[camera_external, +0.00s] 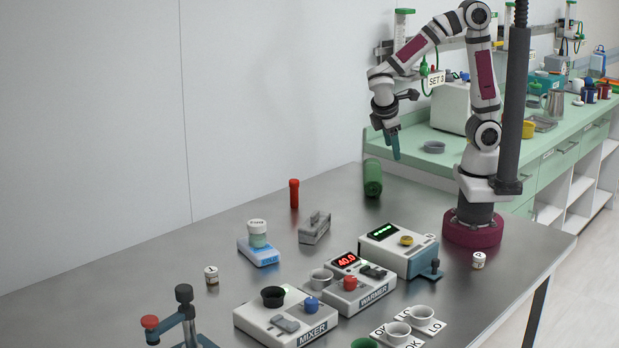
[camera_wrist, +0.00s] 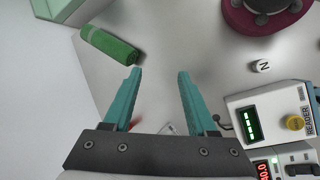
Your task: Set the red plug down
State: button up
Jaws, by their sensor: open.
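The red plug (camera_external: 294,193) looks like a slim red cylinder with a cap-like top, standing upright on the steel table left of the grey block. In the wrist view only a small red patch (camera_wrist: 137,123), probably the same plug, shows beside the left finger, mostly hidden. My gripper (camera_external: 395,152) hangs high above the table's back part, to the right of the plug and well apart from it. In the wrist view its teal fingers (camera_wrist: 160,73) are spread with nothing between them.
A green cylinder (camera_external: 373,178) stands at the back edge. A grey block (camera_external: 314,228), a blue-based scale (camera_external: 258,252) with a jar, a reader (camera_external: 398,250), a warmer (camera_external: 352,288) and a mixer (camera_external: 286,316) stand nearer. The left part of the table (camera_external: 120,270) is clear.

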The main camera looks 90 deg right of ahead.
jog(key=s+a+r+m+t+y, duration=0.2)
jog(key=s+a+m+y, duration=0.5)
jog(key=a, duration=0.4)
jog(key=s+m, duration=0.1)
jog(key=s, duration=0.1)
jog(key=shift+s+a, duration=0.15)
jog(key=shift+s, duration=0.2)
